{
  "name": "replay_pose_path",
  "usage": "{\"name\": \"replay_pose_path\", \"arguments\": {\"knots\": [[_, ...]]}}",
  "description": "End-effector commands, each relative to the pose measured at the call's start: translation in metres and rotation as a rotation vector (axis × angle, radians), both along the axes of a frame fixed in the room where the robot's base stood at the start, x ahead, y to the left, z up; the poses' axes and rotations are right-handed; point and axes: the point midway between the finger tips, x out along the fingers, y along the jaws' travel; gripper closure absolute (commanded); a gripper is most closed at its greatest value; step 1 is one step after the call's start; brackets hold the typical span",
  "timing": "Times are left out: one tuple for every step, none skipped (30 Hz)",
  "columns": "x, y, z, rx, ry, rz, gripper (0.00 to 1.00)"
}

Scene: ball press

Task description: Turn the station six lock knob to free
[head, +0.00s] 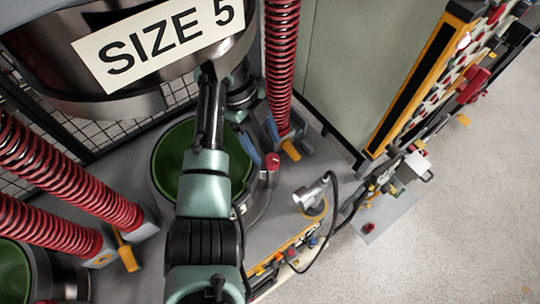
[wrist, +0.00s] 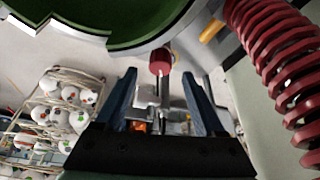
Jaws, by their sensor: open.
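A small red knob (head: 272,160) stands at the right rim of the round press bed with a green inside (head: 178,150). In the wrist view the red knob (wrist: 160,61) sits on a metal stem, between and just beyond my fingertips. My gripper (wrist: 160,78) is open, with one dark blue finger on each side of the knob's line and no visible contact. In the head view my gripper (head: 261,142) is partly hidden by my arm, close to the knob. No station number or free mark is readable near the knob.
A large steel press head labelled SIZE 5 (head: 158,42) hangs above. Red coil springs (head: 281,65) stand on both sides of the bed. A metal nozzle with a black hose (head: 311,194) lies to the right. A wire rack of white balls (wrist: 60,110) is at left in the wrist view.

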Motion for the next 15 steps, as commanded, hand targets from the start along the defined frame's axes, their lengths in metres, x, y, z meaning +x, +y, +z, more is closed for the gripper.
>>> {"name": "replay_pose_path", "arguments": {"knots": [[-0.003,-0.004,-0.014,-0.002,0.001,-0.002,0.29],[-0.004,-0.006,-0.018,-0.002,0.001,-0.002,0.29],[-0.005,-0.007,-0.021,0.0,0.001,-0.001,0.29],[-0.006,-0.008,-0.022,-0.001,0.002,-0.001,0.29],[-0.007,-0.009,-0.025,0.0,0.001,0.0,0.29],[-0.007,-0.01,-0.028,0.0,0.001,0.0,0.29],[-0.008,-0.011,-0.031,0.0,0.0,0.0,0.29],[-0.008,-0.011,-0.033,0.0,0.0,0.0,0.29],[-0.009,-0.012,-0.035,0.001,-0.001,0.0,0.29],[-0.009,-0.012,-0.036,0.001,-0.001,0.0,0.29],[-0.009,-0.012,-0.037,0.001,-0.001,0.0,0.29],[-0.009,-0.013,-0.038,0.001,-0.001,0.0,0.29],[-0.009,-0.013,-0.038,0.001,-0.001,0.0,0.29],[-0.009,-0.013,-0.038,0.002,-0.001,0.0,0.29],[-0.009,-0.013,-0.038,0.002,-0.001,0.0,0.29]]}}
